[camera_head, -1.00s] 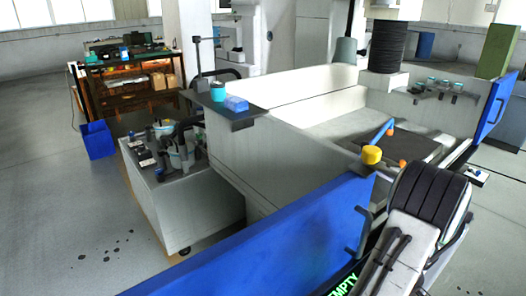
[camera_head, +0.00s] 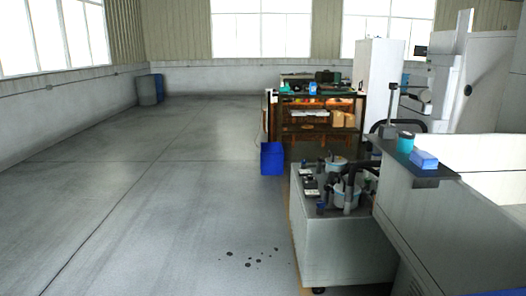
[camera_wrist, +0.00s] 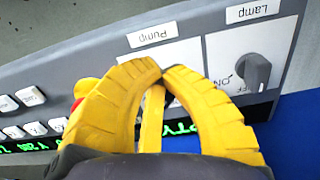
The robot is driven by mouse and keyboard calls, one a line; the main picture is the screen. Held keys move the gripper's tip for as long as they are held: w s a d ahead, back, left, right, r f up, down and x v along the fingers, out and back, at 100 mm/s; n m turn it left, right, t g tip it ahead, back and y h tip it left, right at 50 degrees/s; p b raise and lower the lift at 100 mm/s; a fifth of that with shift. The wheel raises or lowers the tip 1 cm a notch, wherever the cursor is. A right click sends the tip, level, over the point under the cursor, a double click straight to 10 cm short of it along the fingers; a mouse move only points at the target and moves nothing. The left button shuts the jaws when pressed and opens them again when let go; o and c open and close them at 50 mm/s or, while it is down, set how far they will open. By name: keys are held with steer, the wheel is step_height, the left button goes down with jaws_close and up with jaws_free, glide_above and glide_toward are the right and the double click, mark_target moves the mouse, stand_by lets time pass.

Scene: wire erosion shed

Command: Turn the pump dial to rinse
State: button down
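In the wrist view the grey control panel (camera_wrist: 110,58) shows upside down. Its "Pump" label (camera_wrist: 153,35) is just beyond the tips of my gripper (camera_wrist: 163,73). The yellow fingers come together at their tips over the pump plate (camera_wrist: 188,52), with a yellow strip visible between them. The pump dial itself is hidden behind the fingers, so its setting and any contact cannot be told. The grey lamp dial (camera_wrist: 257,72), under the "Lamp" label (camera_wrist: 253,11), is to the right, clear of the fingers. The head view does not show my gripper or the panel.
White buttons (camera_wrist: 30,96) and a partly hidden red button (camera_wrist: 76,105) are left of the fingers. Green display text (camera_wrist: 180,127) is partly covered. In the head view, a tank unit (camera_head: 342,238) and blue bin (camera_head: 272,158) stand beside open floor (camera_head: 150,210).

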steer(key=shift+s+a+f, duration=0.2)
steer(key=shift+a, duration=0.55)
steer(key=shift+d+r+p, duration=0.1)
steer(key=shift+r+p, duration=1.85)
steer(key=shift+r, duration=1.25)
